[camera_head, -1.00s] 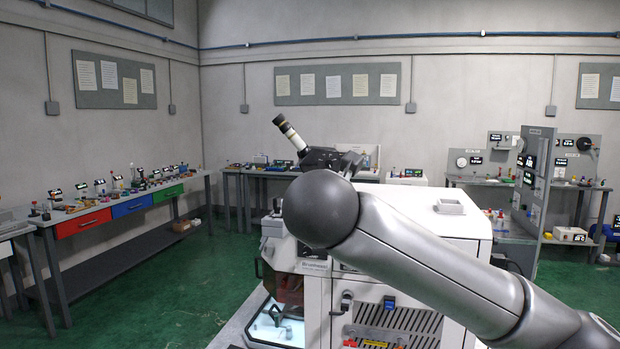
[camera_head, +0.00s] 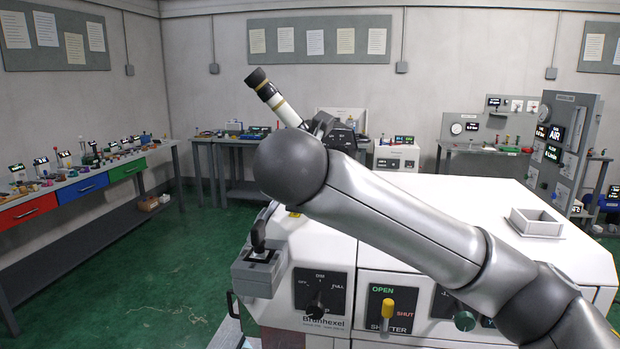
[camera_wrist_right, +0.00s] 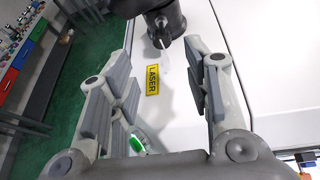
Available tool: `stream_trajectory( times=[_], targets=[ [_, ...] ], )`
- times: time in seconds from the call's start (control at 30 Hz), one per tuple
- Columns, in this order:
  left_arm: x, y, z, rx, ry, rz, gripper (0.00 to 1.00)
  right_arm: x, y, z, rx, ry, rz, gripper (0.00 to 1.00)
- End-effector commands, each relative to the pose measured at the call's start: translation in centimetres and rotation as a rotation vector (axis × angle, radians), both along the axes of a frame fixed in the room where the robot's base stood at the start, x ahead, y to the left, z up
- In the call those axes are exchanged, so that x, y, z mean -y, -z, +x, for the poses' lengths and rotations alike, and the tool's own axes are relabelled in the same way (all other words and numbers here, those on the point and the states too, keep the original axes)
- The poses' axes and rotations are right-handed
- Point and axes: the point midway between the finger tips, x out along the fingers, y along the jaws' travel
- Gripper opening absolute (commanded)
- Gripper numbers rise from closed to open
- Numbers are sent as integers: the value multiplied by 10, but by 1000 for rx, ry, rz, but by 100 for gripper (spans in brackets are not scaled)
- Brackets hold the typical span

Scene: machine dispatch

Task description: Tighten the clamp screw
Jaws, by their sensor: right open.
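I cannot pick out a clamp screw with certainty. A black rounded part with a thin shiny tip (camera_wrist_right: 165,30) stands at the top of the right wrist view, above the machine's white top. My right gripper (camera_wrist_right: 160,72) is open and empty over that top, with the yellow LASER label between and beyond its fingers. In the head view my right arm crosses the white machine (camera_head: 470,207) and hides part of its top; its fingers are not clear there. A cream and black cylinder (camera_head: 273,95) shows beside the arm's end; I cannot tell what it belongs to. My left gripper is not in view.
A grey block with a black lever (camera_head: 258,240) is on the machine's front left corner. A rotary knob (camera_head: 316,305) and a yellow shutter handle (camera_head: 387,310) stick out of its front. A square open box (camera_head: 536,222) sits on top. Green floor is clear at left.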

Motion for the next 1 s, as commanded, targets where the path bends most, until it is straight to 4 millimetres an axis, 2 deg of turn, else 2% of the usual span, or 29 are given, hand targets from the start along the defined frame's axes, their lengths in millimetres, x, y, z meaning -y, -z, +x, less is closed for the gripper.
stream_trajectory(
  times=[0.2,0.5,0.7,0.97,1.0],
  targets=[
    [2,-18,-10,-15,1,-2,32,5,12,35,-7,5,-1,45],
    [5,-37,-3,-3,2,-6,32,8,32,80,-5,4,-2,45],
    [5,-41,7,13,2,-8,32,9,38,92,-2,0,-1,45],
    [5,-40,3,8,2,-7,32,9,39,93,-1,1,-2,45],
    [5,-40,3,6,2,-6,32,9,39,93,-1,1,-2,40]
  ],
)
